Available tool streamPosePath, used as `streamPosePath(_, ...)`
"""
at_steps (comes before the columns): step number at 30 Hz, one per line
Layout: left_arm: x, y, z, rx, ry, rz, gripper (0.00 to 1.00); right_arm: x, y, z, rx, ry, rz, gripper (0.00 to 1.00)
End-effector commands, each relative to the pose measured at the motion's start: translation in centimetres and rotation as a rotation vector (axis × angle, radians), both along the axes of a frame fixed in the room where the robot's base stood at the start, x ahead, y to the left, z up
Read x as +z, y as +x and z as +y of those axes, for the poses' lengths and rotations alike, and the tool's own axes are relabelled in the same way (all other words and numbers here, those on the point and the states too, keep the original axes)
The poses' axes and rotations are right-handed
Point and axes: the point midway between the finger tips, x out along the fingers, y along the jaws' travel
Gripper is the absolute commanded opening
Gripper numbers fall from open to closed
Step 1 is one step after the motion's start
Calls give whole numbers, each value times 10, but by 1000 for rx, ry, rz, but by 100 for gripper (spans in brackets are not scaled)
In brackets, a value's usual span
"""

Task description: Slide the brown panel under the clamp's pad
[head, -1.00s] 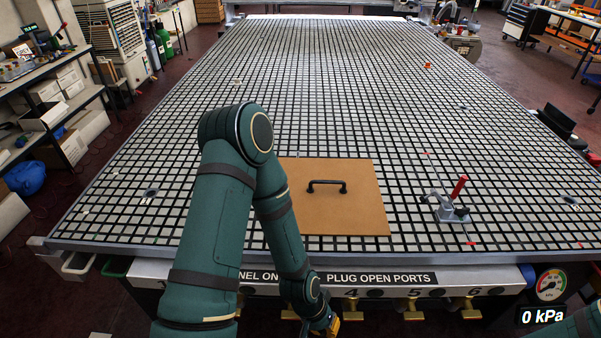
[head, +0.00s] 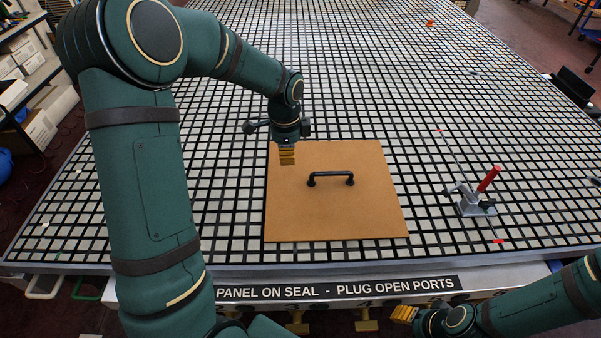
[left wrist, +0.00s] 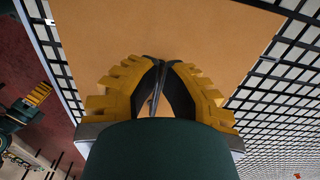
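The brown panel (head: 340,218) lies flat on the grid table near its front edge, with a black bar handle (head: 331,178) on top. The clamp (head: 474,207), with a red lever, stands to the panel's right, apart from it; its pad end (head: 450,189) points left. My left gripper (head: 287,160) points down above the panel, left of the handle in the head view. In the left wrist view its yellow fingers (left wrist: 158,66) are apart, with the dark handle (left wrist: 155,90) visible between them. My right gripper (head: 404,314) is low at the front edge; its opening is unclear.
The grid table (head: 230,215) has free room around the panel, including the gap toward the clamp. Red marks (head: 438,130) lie behind and in front of the clamp. A labelled front rail (head: 340,289) runs below the table's edge.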

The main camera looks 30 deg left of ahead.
Motion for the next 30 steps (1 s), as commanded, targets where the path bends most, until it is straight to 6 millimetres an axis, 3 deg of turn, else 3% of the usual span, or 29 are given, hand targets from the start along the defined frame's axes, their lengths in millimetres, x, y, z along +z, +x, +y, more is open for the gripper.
streamPosePath(4, 3, 0, 6, -26, 17, 2, 0, -6, -2, 0, 2, 0, 3, 47)
streamPosePath(8, -11, 0, 6, -27, 17, 6, 0, -8, -2, 0, 3, 1, 6, 47)
streamPosePath(21, -96, -1, 6, -24, 15, 5, 0, -27, -2, 0, 5, 0, 3, 47)
streamPosePath(30, -94, 18, -25, -25, 16, 1, 0, -30, -1, 0, 4, 0, 1, 47)
